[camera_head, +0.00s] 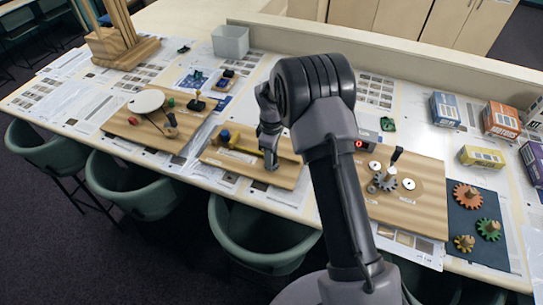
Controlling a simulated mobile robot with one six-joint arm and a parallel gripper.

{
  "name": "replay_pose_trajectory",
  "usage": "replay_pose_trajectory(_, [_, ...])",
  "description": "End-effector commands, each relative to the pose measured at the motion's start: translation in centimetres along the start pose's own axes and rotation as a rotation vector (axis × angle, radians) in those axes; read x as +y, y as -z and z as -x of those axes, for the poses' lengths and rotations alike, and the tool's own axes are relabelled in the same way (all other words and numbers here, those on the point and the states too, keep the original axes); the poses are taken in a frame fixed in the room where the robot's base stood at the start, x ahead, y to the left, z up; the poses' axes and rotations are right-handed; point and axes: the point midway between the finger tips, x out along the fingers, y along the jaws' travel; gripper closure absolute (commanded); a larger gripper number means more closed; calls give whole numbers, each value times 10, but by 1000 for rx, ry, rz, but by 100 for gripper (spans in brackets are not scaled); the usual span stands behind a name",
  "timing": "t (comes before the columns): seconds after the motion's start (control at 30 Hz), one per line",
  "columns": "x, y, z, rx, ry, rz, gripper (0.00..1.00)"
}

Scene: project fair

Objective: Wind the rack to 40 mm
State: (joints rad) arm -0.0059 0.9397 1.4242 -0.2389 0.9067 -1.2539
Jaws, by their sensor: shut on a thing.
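A wooden board (284,182) at the middle of the table carries a blue round part (225,135), a small yellow part and a pale strip (236,155); I take it for the rack board. My gripper (271,163) points down over the right part of this board. It is shut on a small part there, mostly hidden by the gripper and wrist. The rack's teeth and any millimetre scale are too small or hidden to read.
A board with a white disc (147,101) stands to the left. A gear board (425,215) with a red-lit display (362,143) is to the right, beside a dark mat (465,250) with coloured gears. Small boxes and a grey bin (231,41) stand further back. Green chairs line the front edge.

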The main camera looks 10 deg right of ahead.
Motion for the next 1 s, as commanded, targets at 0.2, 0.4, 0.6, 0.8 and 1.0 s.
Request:
replay_pose_trajectory(0.2, [1, 0, 0, 1, -2, -203, 100])
replay_pose_trajectory(0.4, [1, 0, 0, 1, -2, -392, 100])
replay_pose_trajectory(0.6, [1, 0, 0, 2, -2, -582, 100])
replay_pose_trajectory(0.8, [1, 0, 0, 2, -2, -772, 100])
replay_pose_trajectory(1.0, [1, 0, 0, 3, -2, -961, 100])
